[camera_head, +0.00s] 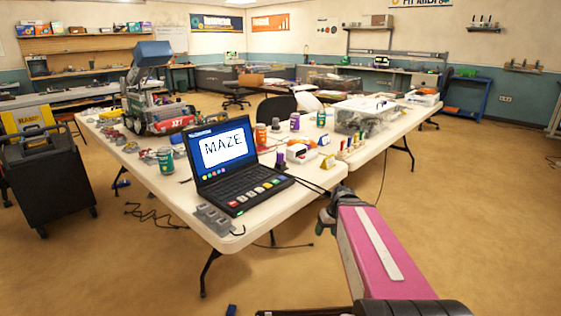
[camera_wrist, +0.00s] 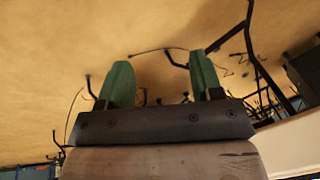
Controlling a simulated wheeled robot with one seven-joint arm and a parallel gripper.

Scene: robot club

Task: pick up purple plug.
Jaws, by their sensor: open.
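A small dark purple object (camera_head: 281,160), which looks like the purple plug, stands on the white table just right of the laptop. A taller purple can (camera_head: 295,122) stands farther back. My gripper (camera_head: 325,217) is at the table's front right edge, to the right of and nearer than the small purple object, apart from it. In the wrist view my gripper (camera_wrist: 160,65) shows two green fingers spread apart with nothing between them. The plug does not show in the wrist view, where floor and table legs fill the background.
The open laptop (camera_head: 240,165) shows "MAZE" on the near table (camera_head: 190,198). Grey blocks (camera_head: 213,219) lie at its front edge. Black cables hang off the right edge. The floor at right is clear.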

